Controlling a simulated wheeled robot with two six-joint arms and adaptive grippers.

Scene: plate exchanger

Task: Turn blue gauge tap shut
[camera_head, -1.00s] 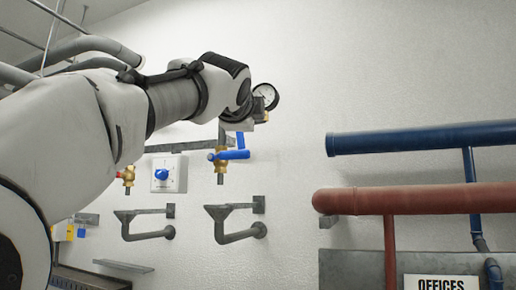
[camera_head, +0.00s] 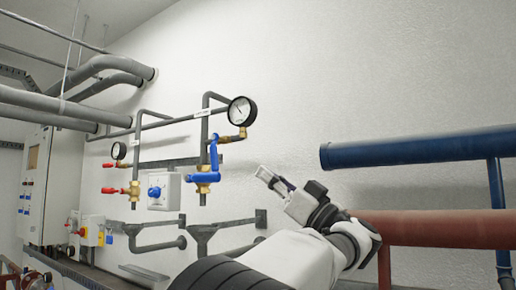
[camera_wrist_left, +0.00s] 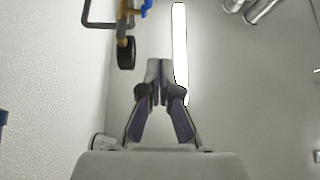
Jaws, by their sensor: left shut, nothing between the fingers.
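The blue gauge tap (camera_head: 213,149) has an upright lever on the pipe just left of a black-rimmed round gauge (camera_head: 241,111). A second blue lever (camera_head: 203,178) lies roughly level on the brass valve below it. My left gripper (camera_head: 268,178) is to the right of the taps, apart from them, and points up and left. In the left wrist view its fingers (camera_wrist_left: 159,82) are together and empty. The gauge (camera_wrist_left: 126,52) shows there edge-on, with part of a blue lever (camera_wrist_left: 147,7) at the top edge. My right gripper is not in view.
A white box with a blue knob (camera_head: 164,191) sits left of the blue taps, with red-handled taps (camera_head: 115,191) and a smaller gauge (camera_head: 119,151) beyond. Blue (camera_head: 420,148) and red (camera_head: 430,227) pipes run at the right. The wall above my gripper is bare.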

